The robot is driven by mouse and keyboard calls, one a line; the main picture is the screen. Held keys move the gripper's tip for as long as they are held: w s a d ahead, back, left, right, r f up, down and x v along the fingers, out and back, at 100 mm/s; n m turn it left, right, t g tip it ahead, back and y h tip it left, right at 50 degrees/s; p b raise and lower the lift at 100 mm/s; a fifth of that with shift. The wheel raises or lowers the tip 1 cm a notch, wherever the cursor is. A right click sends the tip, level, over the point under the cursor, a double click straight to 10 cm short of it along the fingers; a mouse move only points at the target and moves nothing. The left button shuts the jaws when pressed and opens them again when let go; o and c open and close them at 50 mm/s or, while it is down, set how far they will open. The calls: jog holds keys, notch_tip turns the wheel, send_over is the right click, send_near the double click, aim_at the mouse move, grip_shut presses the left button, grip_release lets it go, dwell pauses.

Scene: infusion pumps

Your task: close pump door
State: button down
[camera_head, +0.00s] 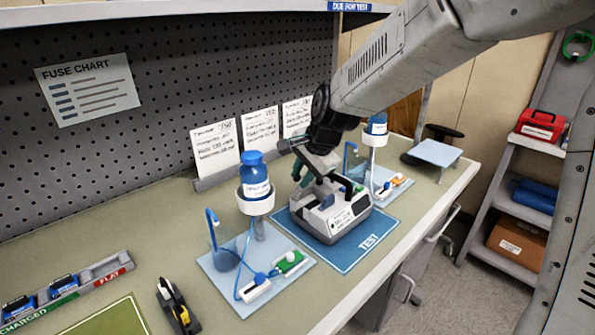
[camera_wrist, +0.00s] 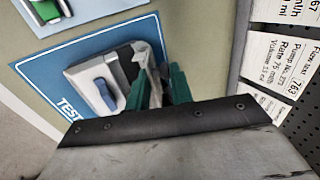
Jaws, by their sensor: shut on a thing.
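The pump (camera_head: 343,222) is a grey and white box with a labelled front. It sits on the blue TEST mat (camera_head: 345,257). In the wrist view the pump (camera_wrist: 97,88) shows a blue part on its pale face. My gripper (camera_head: 322,178) is over the pump's back upper part. In the wrist view its green fingers (camera_wrist: 158,88) are on either side of a thin pale upright panel, the pump door (camera_wrist: 150,65), and are shut on it. The door stands raised from the body. Its lower edge and hinge are hidden behind the fingers.
Bottle stands flank the mat: one with a blue bottle (camera_head: 255,175) at left, another (camera_head: 376,135) at right behind the arm. Paper cards (camera_head: 215,150) lean at the back. A yellow-black tool (camera_head: 177,307) and a battery rack (camera_head: 65,290) are at left.

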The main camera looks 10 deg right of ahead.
jog(key=shift+s+d+f+t+y, duration=0.2)
jog(key=shift+s+d+t+y, duration=0.1)
jog(key=shift+s+t+y, duration=0.3)
jog(key=shift+w+t, duration=0.1)
jog(key=shift+t, duration=0.2)
jog(key=c, duration=1.3)
grip_release()
jog(key=v, duration=0.7)
jog(key=shift+d+r, duration=0.15)
jog(key=shift+r, duration=0.15)
jog(key=shift+s, duration=0.25)
